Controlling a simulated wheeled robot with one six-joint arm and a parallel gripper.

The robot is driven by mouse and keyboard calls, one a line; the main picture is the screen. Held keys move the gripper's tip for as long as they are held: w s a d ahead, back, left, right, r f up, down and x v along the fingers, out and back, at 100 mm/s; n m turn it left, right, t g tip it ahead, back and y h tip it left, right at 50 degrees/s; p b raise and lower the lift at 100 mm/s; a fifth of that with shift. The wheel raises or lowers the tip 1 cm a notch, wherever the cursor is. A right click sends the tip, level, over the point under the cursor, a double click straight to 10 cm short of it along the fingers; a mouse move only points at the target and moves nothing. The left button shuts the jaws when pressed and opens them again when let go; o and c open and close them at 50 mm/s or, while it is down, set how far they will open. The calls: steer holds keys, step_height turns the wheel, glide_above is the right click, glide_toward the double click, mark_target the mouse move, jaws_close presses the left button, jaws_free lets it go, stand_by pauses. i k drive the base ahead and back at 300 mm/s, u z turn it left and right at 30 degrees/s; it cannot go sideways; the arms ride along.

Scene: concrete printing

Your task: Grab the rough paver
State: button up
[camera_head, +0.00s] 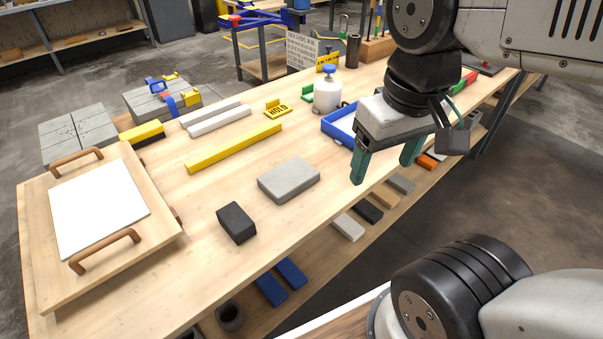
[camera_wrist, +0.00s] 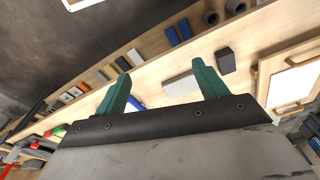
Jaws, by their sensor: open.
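A light grey slab-shaped paver (camera_head: 289,179) lies flat on the wooden workbench (camera_head: 190,260); its roughness is hard to judge. A charcoal block (camera_head: 236,223) lies to its left and nearer the front edge. My gripper (camera_head: 386,166) has green fingers spread apart, with nothing between them. It hangs above the bench's front edge, right of the grey paver and apart from it. In the wrist view the grey paver (camera_wrist: 181,86) shows beyond the fingertips, between the fingers, with the charcoal block (camera_wrist: 225,60) to its right.
A wooden tray (camera_head: 165,226) with a white sheet stands at the left. Several small blocks rest on the lower shelf (camera_head: 322,255). Bench around the paver is clear.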

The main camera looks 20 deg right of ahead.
mark_target(281, 183)
steer(key=k, duration=1.15)
steer(key=z, duration=0.85)
steer(key=i, duration=1.65)
steer(key=u, duration=0.85)
